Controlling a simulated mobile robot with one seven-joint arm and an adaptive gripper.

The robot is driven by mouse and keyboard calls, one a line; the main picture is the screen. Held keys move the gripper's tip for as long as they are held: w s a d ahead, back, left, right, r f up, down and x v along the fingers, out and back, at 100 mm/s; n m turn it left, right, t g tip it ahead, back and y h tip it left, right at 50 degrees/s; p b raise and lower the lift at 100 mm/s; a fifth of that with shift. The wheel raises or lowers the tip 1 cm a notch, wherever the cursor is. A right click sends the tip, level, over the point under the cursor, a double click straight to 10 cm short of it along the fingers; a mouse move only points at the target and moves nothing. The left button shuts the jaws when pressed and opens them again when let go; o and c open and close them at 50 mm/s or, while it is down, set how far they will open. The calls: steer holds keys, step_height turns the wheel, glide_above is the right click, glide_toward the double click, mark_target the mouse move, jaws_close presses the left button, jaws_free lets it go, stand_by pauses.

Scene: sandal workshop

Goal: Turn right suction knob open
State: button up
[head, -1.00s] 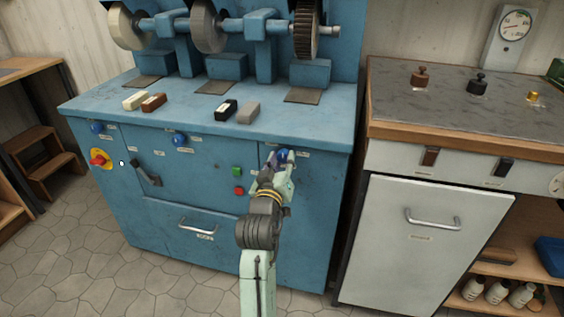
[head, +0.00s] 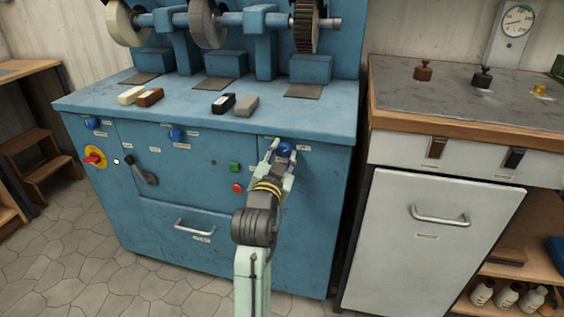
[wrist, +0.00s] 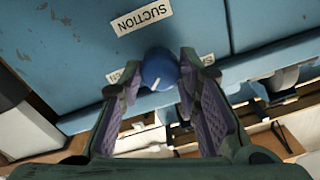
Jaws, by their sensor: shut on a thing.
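The right suction knob is a round blue knob (head: 285,149) on the right front of the blue grinding machine (head: 200,165). It also shows in the wrist view (wrist: 159,70), with a white mark on its face and a "SUCTION" label (wrist: 141,16) beside it. My gripper (head: 280,153) is at the knob, with its fingers on either side of it. In the wrist view my gripper (wrist: 158,88) is shut on the knob. Part of the knob's side is hidden by the fingers. Two more blue knobs, middle (head: 177,135) and left (head: 92,123), sit on the same front.
A green button (head: 234,167) and a red button (head: 237,188) lie just left of my gripper. A lever (head: 145,172) and a red switch (head: 94,159) are further left. A white cabinet (head: 440,240) stands close on the right. Blocks lie on the machine's top.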

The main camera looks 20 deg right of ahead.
steer(key=m+b, duration=0.1)
steer(key=m, duration=0.1)
steer(key=m+b, duration=0.2)
steer(key=shift+f+m, duration=0.2)
steer(key=shift+m, duration=0.1)
steer(key=shift+r+m+h+b, duration=0.1)
steer(key=shift+m+h+b, duration=0.2)
steer(key=shift+m+b, duration=1.35)
steer(key=shift+m+p, duration=0.3)
steer(key=shift+m, duration=0.15)
steer(key=o, duration=1.1)
steer(key=shift+o, duration=0.2)
steer(key=v, duration=0.7)
steer(key=shift+s+a, duration=0.2)
steer(key=shift+s, duration=0.05)
steer(key=shift+r, duration=0.15)
